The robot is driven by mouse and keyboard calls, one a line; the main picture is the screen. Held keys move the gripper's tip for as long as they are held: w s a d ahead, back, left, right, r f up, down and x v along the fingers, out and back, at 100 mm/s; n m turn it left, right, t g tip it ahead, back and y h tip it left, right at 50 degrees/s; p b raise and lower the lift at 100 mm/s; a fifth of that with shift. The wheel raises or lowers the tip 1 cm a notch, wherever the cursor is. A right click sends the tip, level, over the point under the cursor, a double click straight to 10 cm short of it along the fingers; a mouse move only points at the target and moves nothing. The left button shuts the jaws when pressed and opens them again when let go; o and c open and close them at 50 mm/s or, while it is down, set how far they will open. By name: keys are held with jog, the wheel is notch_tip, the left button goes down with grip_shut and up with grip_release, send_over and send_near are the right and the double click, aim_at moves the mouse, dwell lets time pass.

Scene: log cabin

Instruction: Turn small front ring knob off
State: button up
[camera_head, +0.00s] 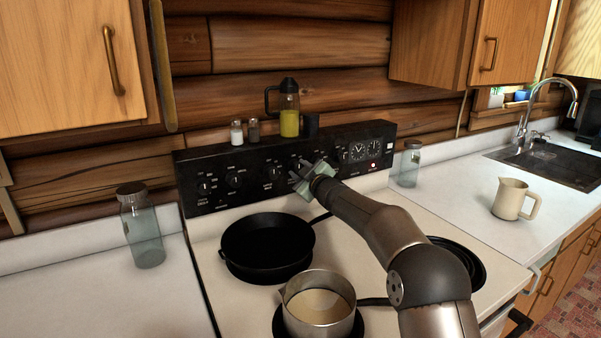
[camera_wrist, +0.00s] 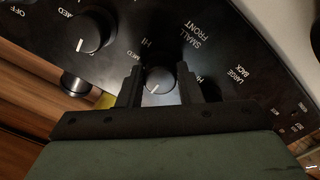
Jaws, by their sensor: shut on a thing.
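The small front ring knob (camera_wrist: 158,80) is a small round black knob with a white pointer line, on the black control panel (camera_wrist: 270,85). It sits between the two black fingers of my gripper (camera_wrist: 158,70) in the wrist view, and the fingers are shut on it. Its pointer leans slightly off the finger direction. The label "SMALL FRONT" (camera_wrist: 193,37) is printed beside it. In the head view my gripper (camera_head: 303,171) is against the middle of the stove's back panel (camera_head: 205,203), and hides the knob there.
Another knob (camera_wrist: 88,33) is close by in the wrist view. A black frying pan (camera_head: 266,247) and a metal saucepan (camera_head: 318,305) stand on the stove below my arm. A pitcher-like bottle (camera_head: 288,122) and shakers (camera_head: 237,133) stand on top of the panel.

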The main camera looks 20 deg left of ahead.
jog(key=o, duration=1)
jog(key=shift+s, duration=0.1)
jog(key=b+v, duration=0.4)
jog(key=v, duration=1.3)
jog(key=shift+s+d, duration=0.1)
jog(key=shift+d, duration=0.05)
jog(key=shift+r, duration=0.1)
